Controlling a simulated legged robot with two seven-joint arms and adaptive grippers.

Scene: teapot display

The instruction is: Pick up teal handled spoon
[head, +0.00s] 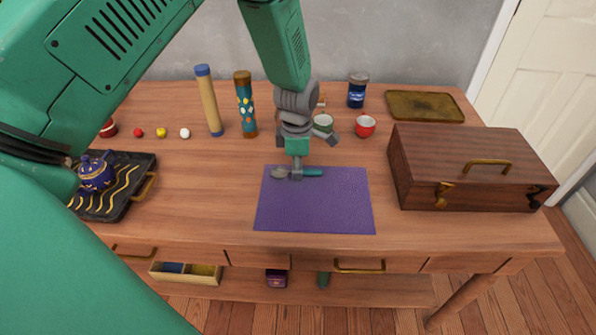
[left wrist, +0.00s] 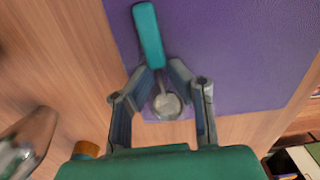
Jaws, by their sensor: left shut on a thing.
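The teal handled spoon (head: 312,172) is at the back edge of the purple mat (head: 315,210), its handle pointing right and its bowl at the left. In the left wrist view the spoon's teal handle (left wrist: 149,34) points up and its metal bowl (left wrist: 167,105) lies between my fingers. My left gripper (head: 297,174) comes down from above and is shut on the spoon near where the handle meets the bowl; it also shows in the left wrist view (left wrist: 159,84). I cannot tell whether the spoon is lifted. My right gripper is not in view.
A wooden chest (head: 470,165) stands on the right, with a dark tray (head: 425,106) behind it. Cups (head: 365,126), a blue jar (head: 357,91) and two tall cylinders (head: 245,105) stand behind the mat. A blue teapot (head: 95,174) sits on a black tray (head: 137,166) at the left.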

